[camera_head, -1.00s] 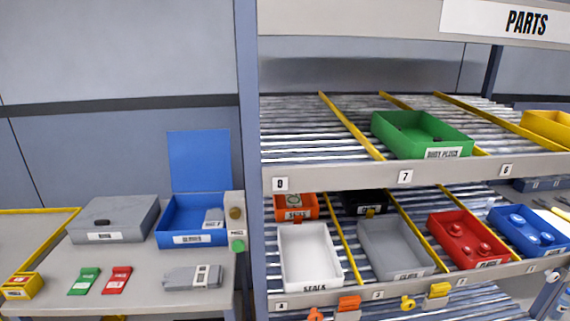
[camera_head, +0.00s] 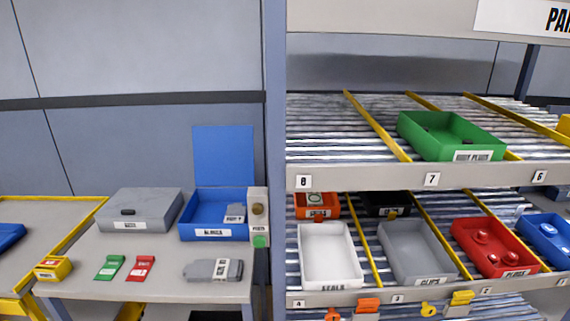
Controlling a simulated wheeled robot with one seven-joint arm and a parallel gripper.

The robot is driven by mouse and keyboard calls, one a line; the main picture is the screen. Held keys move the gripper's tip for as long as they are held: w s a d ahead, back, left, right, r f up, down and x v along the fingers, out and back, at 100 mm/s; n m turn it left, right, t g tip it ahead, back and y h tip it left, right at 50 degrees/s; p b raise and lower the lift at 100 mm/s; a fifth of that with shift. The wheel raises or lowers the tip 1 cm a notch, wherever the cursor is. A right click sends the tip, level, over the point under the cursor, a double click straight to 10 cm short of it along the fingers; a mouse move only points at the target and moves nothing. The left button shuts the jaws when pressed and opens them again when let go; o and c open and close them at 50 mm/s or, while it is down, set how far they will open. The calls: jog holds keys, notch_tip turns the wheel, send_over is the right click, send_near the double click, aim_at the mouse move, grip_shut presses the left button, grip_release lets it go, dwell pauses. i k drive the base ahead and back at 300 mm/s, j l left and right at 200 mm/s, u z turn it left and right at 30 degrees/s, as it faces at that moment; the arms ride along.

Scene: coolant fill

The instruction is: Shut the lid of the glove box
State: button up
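The glove box is the blue box (camera_head: 213,232) with a white label that seems to read "GLOVES". It stands at the back right of the grey table, and its blue lid (camera_head: 224,156) stands upright at its rear edge, open. A small grey item (camera_head: 235,213) shows inside it at the right. My gripper is not in view.
A closed grey box (camera_head: 139,209) stands left of the glove box. Green (camera_head: 110,267) and red (camera_head: 140,268) items, a yellow box (camera_head: 53,268) and a grey tool (camera_head: 213,270) lie in front. A post (camera_head: 275,150) and rack with bins stand right.

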aim_at(223, 155)
jog(key=i+j+u, duration=0.35)
jog(key=i+j, duration=0.6)
jog(key=j, duration=0.45)
jog(key=i+j+u, duration=0.35)
jog(key=i+j, duration=0.75)
